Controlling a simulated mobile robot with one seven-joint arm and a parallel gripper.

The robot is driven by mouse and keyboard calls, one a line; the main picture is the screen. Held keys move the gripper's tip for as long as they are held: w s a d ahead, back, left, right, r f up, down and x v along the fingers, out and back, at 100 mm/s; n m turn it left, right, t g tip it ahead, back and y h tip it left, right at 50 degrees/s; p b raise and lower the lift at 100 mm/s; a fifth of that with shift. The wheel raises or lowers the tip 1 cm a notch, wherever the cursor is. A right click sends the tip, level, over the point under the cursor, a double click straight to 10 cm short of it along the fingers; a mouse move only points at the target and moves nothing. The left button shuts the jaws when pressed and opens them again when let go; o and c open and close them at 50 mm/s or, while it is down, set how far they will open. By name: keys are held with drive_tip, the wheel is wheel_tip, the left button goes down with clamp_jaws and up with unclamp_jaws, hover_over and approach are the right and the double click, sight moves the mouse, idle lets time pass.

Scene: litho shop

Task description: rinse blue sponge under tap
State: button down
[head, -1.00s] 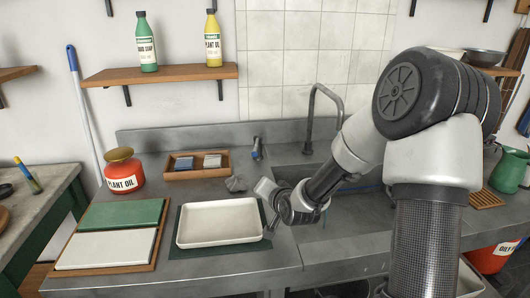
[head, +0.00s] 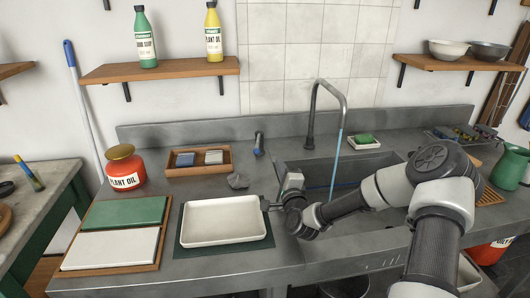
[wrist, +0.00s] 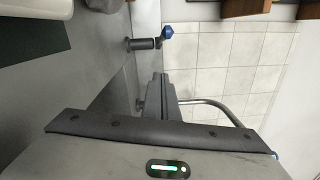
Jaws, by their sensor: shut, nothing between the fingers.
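The blue sponge (head: 185,159) lies in the wooden tray (head: 173,172) on the counter, left of the tap lever. The lever (head: 259,145) stands behind my gripper; its blue knob shows in the wrist view (wrist: 167,32). The tap (head: 311,120) arches over the sink (head: 290,171), and a thin blue stream of water (head: 338,150) falls from its spout. My gripper (head: 266,205) is shut and empty, beside the right edge of the white tray and left of the sink. Its closed fingers also show in the wrist view (wrist: 159,77). The blue sponge is not seen there.
A second, grey sponge (head: 214,157) sits beside the blue one. A crumpled grey cloth (head: 237,181) lies near my gripper. The white tray (head: 222,241) is on a dark mat. A red plant oil can (head: 125,172) stands left. A green-and-white sponge (head: 364,140) lies behind the sink.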

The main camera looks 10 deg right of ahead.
sight(258, 152)
drive_tip(key=w, duration=0.7)
drive_tip(key=shift+w+a+r, duration=0.1)
drive_tip(key=shift+w+r, duration=0.05)
drive_tip(key=shift+w, duration=0.05)
drive_tip(key=a, duration=0.2)
drive_tip(key=shift+w+a+r, duration=0.1)
drive_tip(key=shift+a+r, duration=0.2)
drive_tip(key=shift+a, duration=0.05)
drive_tip(key=shift+w+a+r, duration=0.1)
drive_tip(key=shift+w+a, duration=0.05)
drive_tip(key=shift+a, duration=0.4)
drive_tip(key=shift+w+a+b, duration=0.15)
drive_tip(key=shift+a+b, duration=0.6)
drive_tip(key=shift+a, duration=0.4)
drive_tip(key=shift+d, duration=0.1)
